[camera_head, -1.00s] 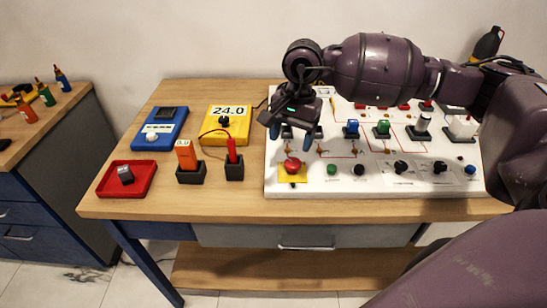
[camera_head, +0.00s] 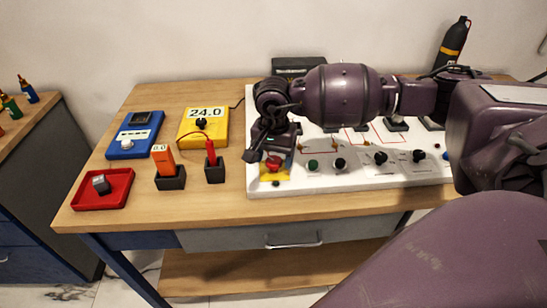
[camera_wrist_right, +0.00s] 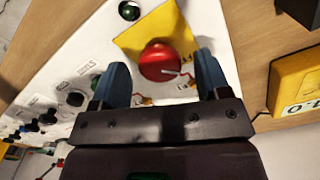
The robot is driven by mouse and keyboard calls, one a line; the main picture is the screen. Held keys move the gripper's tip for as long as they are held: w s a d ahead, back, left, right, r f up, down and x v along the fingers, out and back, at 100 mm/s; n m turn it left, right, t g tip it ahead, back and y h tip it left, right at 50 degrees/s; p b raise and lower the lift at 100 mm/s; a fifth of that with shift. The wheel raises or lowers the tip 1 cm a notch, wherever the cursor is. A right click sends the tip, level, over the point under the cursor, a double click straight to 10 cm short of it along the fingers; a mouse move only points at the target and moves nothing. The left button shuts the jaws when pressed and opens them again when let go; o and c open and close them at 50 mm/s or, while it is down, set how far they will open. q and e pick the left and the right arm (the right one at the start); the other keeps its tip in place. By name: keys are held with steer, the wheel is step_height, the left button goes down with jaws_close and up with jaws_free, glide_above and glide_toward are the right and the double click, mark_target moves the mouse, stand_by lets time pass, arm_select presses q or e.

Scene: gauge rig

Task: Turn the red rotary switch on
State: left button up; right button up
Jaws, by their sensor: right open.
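The red rotary switch (camera_head: 274,162) is a round red knob on a yellow square at the left front of the white panel (camera_head: 330,185). In the right wrist view the red knob (camera_wrist_right: 160,61) shows with a light mark on its face. It lies ahead of and between the two blue fingertips of my right gripper (camera_wrist_right: 162,78), which is open with nothing held. In the head view my right gripper (camera_head: 270,148) is just behind and above the knob, its fingers partly hidden. I cannot tell whether it touches the knob. My left gripper is not in view.
Green (camera_head: 313,164) and black knobs (camera_head: 340,164) line the panel's front, right of the red one. Left of the panel stand a yellow meter (camera_head: 217,128), a blue meter (camera_head: 125,148), probe holders (camera_head: 215,174) and a red tray (camera_head: 122,198). My right arm covers much of the panel.

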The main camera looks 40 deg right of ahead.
steer(key=shift+f, duration=0.25)
steer(key=c, duration=0.9)
